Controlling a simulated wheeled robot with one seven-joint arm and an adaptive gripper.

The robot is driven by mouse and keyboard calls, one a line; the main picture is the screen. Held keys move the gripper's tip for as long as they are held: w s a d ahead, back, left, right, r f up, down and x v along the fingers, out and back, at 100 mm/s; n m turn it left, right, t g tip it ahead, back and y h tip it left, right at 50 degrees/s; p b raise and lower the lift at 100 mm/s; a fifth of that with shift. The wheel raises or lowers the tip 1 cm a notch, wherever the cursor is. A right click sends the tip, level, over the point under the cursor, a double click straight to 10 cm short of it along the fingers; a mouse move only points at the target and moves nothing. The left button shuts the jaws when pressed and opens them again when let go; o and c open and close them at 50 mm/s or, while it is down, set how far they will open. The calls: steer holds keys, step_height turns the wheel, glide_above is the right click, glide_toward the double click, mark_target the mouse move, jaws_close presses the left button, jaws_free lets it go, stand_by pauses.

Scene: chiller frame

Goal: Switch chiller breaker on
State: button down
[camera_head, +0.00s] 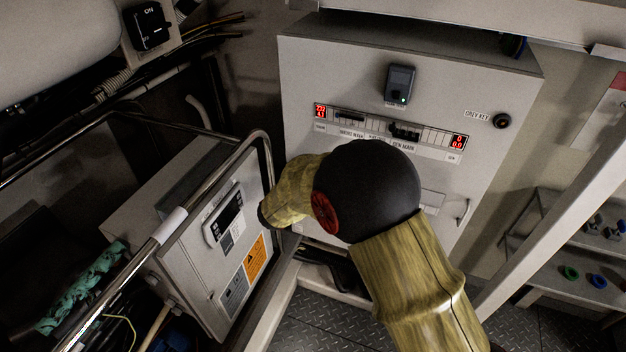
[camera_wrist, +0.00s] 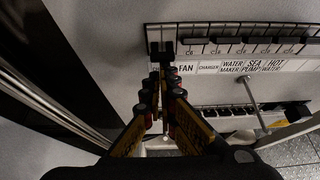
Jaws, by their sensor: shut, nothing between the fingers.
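In the wrist view, my gripper (camera_wrist: 164,84) is shut and empty, with its black-and-yellow fingers pointing at the breaker panel. A black breaker (camera_wrist: 160,48) at the left end of the upper row is just beyond the fingertips; I cannot tell whether they touch it. The label strip (camera_wrist: 230,67) below reads "FAN", "CHARGER", "WATER MAKER", "SEA WATER PUMP" and "HOT WATER". No label reading "chiller" is legible, and the fingers cover part of the panel. In the head view, my arm hides my gripper.
A grey cabinet (camera_head: 320,75) with red displays stands at the back. A metal rail (camera_head: 190,195) runs along the left, near a control box (camera_head: 205,275) with an orange label. A bar handle (camera_wrist: 254,100) sticks out right of my fingers. Shelves (camera_head: 580,250) stand at right.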

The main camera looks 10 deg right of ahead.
steer(key=shift+a+r+g+y+p, duration=0.1)
steer(key=shift+r+g+y+p, duration=0.9)
steer(key=shift+p, duration=3.8)
steer(key=shift+s+r+g+p, duration=0.15)
steer(key=shift+r+g+p, duration=0.45)
steer(key=shift+p, duration=0.9)
steer(key=shift+r, duration=0.15)
steer(key=s+a+r+p, duration=0.2)
steer(key=s+r+p, duration=0.1)
steer(key=r+p, duration=0.4)
step_height(320, 180, up, 2)
steer(key=shift+a+r, duration=0.15)
